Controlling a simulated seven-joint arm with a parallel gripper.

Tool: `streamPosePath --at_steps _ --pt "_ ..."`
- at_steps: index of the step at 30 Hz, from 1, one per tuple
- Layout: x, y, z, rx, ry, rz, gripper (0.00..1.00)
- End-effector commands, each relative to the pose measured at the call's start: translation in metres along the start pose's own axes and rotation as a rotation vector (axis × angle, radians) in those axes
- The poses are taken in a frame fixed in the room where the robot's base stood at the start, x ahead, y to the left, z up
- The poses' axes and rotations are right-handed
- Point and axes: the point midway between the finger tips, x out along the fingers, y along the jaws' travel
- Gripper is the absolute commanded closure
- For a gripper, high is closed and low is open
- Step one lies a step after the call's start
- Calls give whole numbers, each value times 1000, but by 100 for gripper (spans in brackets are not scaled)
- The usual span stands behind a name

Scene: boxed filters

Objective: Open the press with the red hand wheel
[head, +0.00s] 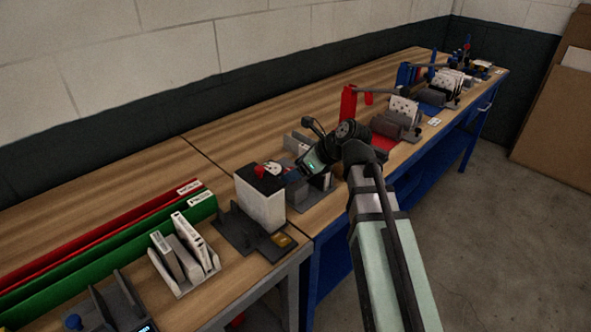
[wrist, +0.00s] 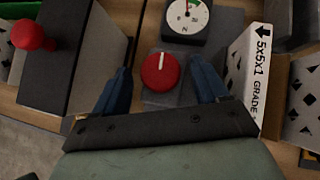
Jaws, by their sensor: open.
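A round red hand wheel (wrist: 160,72) with a white bar mark sits on a dark grey block in the wrist view. My gripper (wrist: 160,66) is open, its two blue fingers on the left and right of the wheel, with a gap on each side. I cannot tell its height above the wheel. Just beyond the wheel is a round white dial (wrist: 187,17) with a needle. In the head view, my gripper (head: 293,173) is over the bench beside the dial (head: 272,168); the wheel is not clearly seen there.
A white box with dark top (head: 262,206) and red ball knob (wrist: 32,35) stands left of my gripper. A box marked 5x5x1 (wrist: 250,72) stands close on the right. Red (head: 348,104) and blue (head: 404,75) fixtures stand farther along the bench.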

Motion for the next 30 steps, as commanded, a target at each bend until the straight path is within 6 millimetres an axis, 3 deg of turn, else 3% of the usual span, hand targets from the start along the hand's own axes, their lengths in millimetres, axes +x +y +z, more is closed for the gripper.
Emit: streamPosePath --at_steps 13,30 --pt "7 0 0 0 0 0 27" --pt "7 0 0 0 0 0 80"
